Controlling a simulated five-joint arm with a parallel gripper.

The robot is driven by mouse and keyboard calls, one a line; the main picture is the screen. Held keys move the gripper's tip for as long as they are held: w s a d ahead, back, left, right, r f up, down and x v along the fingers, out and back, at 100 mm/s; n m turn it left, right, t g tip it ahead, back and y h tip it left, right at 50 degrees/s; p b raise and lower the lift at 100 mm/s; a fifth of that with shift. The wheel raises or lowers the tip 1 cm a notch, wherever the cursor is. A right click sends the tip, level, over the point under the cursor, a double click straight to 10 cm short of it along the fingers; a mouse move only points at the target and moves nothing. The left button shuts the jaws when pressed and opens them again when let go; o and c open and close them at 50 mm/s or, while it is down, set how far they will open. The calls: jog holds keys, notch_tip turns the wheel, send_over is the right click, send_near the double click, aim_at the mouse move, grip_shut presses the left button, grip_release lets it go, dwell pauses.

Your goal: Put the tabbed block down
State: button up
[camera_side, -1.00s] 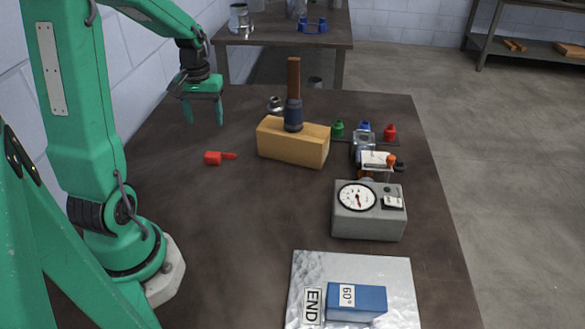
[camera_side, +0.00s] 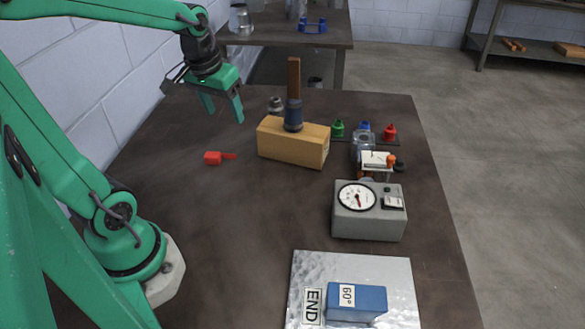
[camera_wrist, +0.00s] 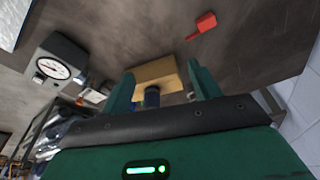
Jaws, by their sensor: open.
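A red block with a thin tab (camera_side: 212,158) lies on the dark table, its tab pointing right in the side view. It also shows at the upper right of the wrist view (camera_wrist: 205,22). My gripper (camera_side: 223,110) hangs in the air above the table, apart from the red block and up and to the left of a wooden mallet. Its fingers are spread with nothing between them. In the wrist view my gripper (camera_wrist: 162,82) has the mallet showing beyond its fingers.
The mallet (camera_side: 290,143) stands on its head, handle up. Right of it are coloured bottles (camera_side: 389,132) and a grey dial gauge (camera_side: 369,222). A silver plate (camera_side: 390,270) holds a blue block marked 60° (camera_side: 365,303). The table left of the gauge is clear.

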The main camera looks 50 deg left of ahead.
jog(key=s+d+r+m+t+h, duration=0.1)
jog(key=s+d+r+m+t, duration=0.2)
jog(key=s+d, duration=0.3)
jog(key=shift+d+r+m, duration=0.2)
jog(key=shift+d+m, duration=0.6)
jog(key=shift+d, duration=1.2)
